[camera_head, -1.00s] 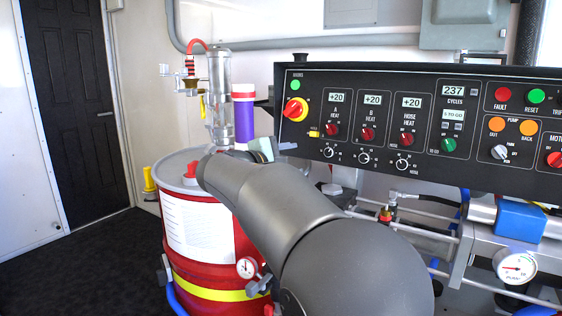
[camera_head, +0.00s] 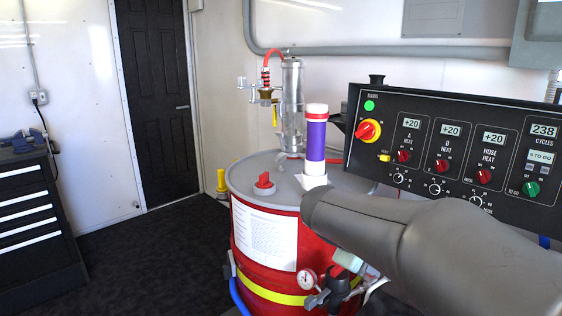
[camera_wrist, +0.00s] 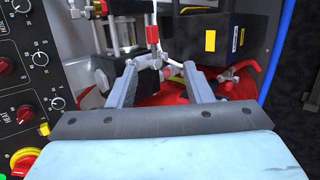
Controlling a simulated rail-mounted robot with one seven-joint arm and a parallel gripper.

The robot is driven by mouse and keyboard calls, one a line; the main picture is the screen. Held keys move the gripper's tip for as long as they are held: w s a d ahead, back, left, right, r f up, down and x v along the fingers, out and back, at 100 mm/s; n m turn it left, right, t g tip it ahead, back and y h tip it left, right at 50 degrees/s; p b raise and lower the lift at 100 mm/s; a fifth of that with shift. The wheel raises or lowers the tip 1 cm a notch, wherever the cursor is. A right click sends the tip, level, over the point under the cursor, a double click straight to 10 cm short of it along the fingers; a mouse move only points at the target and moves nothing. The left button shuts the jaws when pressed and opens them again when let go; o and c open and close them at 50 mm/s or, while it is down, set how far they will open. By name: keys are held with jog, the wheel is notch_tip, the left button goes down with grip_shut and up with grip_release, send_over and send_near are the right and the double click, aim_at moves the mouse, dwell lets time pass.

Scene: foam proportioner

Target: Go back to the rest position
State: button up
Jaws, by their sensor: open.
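My gripper (camera_wrist: 162,72) shows in the wrist view with its two grey fingers spread apart. Nothing is clearly held between them; a red-handled fitting (camera_wrist: 153,36) and metal parts appear beyond the tips. In the head view my grey arm reaches in from the right, in front of the red drum (camera_head: 262,270). The pale block of my gripper (camera_head: 350,263) shows just below the arm, by the drum's right side. Its fingers are hard to make out there.
The black control panel (camera_head: 455,150) is at right, close above my arm. A purple-banded cylinder (camera_head: 315,140) and a clear metal-capped cylinder (camera_head: 292,105) stand at the drum top. A gauge (camera_head: 307,278) is low on the drum. Dark floor (camera_head: 150,260) lies open at left, beside a drawer cabinet (camera_head: 35,220).

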jog(key=s+a+f+m+g+y+p, duration=0.2)
jog(key=s+a+m+y+p, duration=0.2)
jog(key=s, duration=0.6)
jog(key=s+a+f+m+g+y+p, duration=0.1)
jog(key=s+a+f+m+y+p, duration=0.2)
jog(key=s, duration=0.7)
notch_tip(320, 180, down, 44)
jog(key=m+g+y+b, duration=0.1)
jog(key=b, duration=4)
jog(key=shift+w+a, duration=0.25)
jog(key=shift+w, duration=0.15)
